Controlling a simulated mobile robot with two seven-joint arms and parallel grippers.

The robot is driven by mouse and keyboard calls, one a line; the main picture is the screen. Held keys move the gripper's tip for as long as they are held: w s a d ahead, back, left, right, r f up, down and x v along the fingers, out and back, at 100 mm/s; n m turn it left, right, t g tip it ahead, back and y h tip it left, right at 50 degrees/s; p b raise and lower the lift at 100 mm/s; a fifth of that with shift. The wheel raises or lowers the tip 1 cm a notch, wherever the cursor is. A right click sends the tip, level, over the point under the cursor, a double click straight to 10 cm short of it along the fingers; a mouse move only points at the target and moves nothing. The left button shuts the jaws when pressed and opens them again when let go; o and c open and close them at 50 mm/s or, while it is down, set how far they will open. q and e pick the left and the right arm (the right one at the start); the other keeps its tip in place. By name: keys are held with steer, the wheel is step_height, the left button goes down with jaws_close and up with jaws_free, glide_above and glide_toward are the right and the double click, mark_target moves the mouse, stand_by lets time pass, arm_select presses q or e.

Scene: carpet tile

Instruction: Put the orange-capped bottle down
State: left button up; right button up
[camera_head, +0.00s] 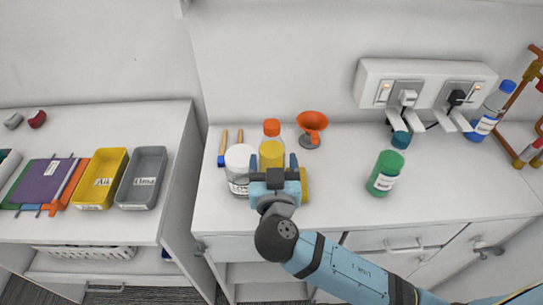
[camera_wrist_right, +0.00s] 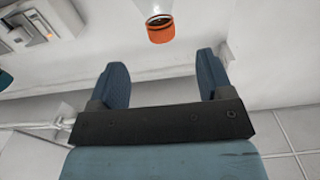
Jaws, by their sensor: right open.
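The orange-capped bottle shows its cap (camera_head: 271,128) at the back of the white counter, behind a yellow item (camera_head: 271,153) that hides much of its body. In the right wrist view its orange cap (camera_wrist_right: 161,30) and pale body lie beyond the fingertips, with a gap between. My right gripper (camera_head: 274,162) is over the front of the counter, in front of the bottle. Its two fingers stand apart with nothing between them in the wrist view (camera_wrist_right: 168,68). My left gripper is not in view.
A white-lidded jar (camera_head: 240,165) stands close left of my gripper, and an orange funnel (camera_head: 312,122) sits behind right. A green bottle (camera_head: 385,173) stands farther right. Yellow (camera_head: 92,205) and grey (camera_head: 134,204) bins are on the left counter. Clear counter lies right of my gripper.

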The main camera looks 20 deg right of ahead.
mark_target(272, 135)
steer(key=p+x, duration=0.1)
steer(key=x, duration=0.4)
steer(key=shift+w, duration=0.1)
steer(key=p+x, duration=0.2)
steer(key=x, duration=0.3)
steer(key=shift+d, duration=0.1)
steer(key=shift+w+f, duration=0.15)
steer(key=shift+c, duration=0.9)
jaws_close()
